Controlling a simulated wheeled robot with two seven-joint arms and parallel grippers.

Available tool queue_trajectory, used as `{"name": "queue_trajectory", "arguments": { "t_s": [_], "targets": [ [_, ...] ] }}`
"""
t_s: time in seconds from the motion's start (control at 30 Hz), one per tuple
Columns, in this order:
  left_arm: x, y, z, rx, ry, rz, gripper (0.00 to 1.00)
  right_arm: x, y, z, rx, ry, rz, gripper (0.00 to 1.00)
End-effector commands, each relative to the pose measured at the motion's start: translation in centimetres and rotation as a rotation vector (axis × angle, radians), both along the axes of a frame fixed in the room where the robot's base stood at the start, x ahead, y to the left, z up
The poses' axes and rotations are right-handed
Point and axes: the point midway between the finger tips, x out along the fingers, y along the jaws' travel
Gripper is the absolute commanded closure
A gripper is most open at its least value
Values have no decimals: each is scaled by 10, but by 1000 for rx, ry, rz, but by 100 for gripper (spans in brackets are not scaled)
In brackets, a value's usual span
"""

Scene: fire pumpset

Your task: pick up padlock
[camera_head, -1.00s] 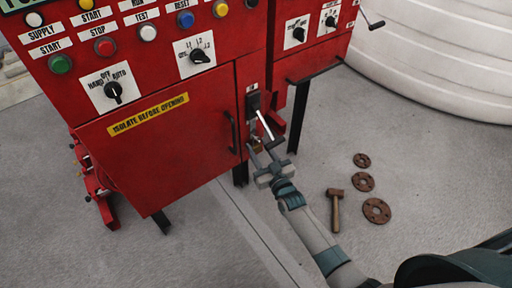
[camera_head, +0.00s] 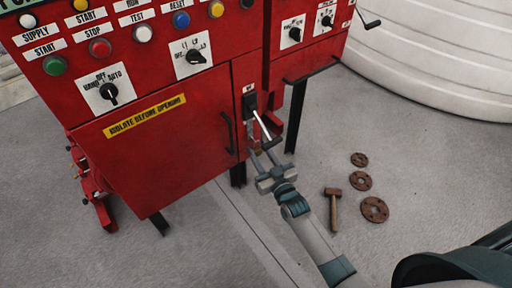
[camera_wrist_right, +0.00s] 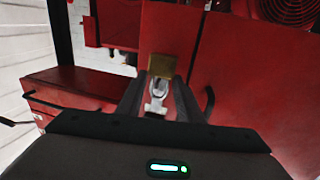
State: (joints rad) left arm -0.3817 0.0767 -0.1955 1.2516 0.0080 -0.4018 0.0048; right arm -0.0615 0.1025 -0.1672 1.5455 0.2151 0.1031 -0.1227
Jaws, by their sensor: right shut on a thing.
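The padlock has a brass body (camera_wrist_right: 162,66) and a pale metal shackle, seen between the two dark fingers of my right gripper (camera_wrist_right: 159,84) in the wrist view. My right gripper (camera_head: 263,154) is shut on it, just below the switch lever (camera_head: 262,125) on the front of the red cabinet. In the head view the padlock is small and partly hidden by the fingers. I cannot tell whether it still touches the lever or its bracket. My left gripper is not in view.
The red cabinet (camera_head: 190,125) stands close ahead, with a door handle (camera_head: 228,133) left of the gripper. A hammer (camera_head: 333,205) and three rusty flanges, one of them nearest (camera_head: 374,210), lie on the floor to the right. A white tank (camera_head: 440,60) stands behind.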

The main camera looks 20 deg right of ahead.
Motion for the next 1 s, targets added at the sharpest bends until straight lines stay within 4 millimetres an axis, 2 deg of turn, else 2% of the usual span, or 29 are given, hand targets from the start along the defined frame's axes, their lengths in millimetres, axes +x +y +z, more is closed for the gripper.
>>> {"name": "queue_trajectory", "arguments": {
  "t_s": [0.3, 0.5, 0.7, 1.0],
  "targets": [
    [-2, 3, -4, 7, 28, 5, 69, -74, -11, -1, -1, 1, 1, 92],
    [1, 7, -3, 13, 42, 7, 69, -115, -18, -1, -1, 1, 0, 92],
    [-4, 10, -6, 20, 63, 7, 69, -141, -22, 0, -1, 0, 0, 92],
    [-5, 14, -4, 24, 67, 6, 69, -150, -23, 1, -1, -1, 0, 92]
  ]
}}
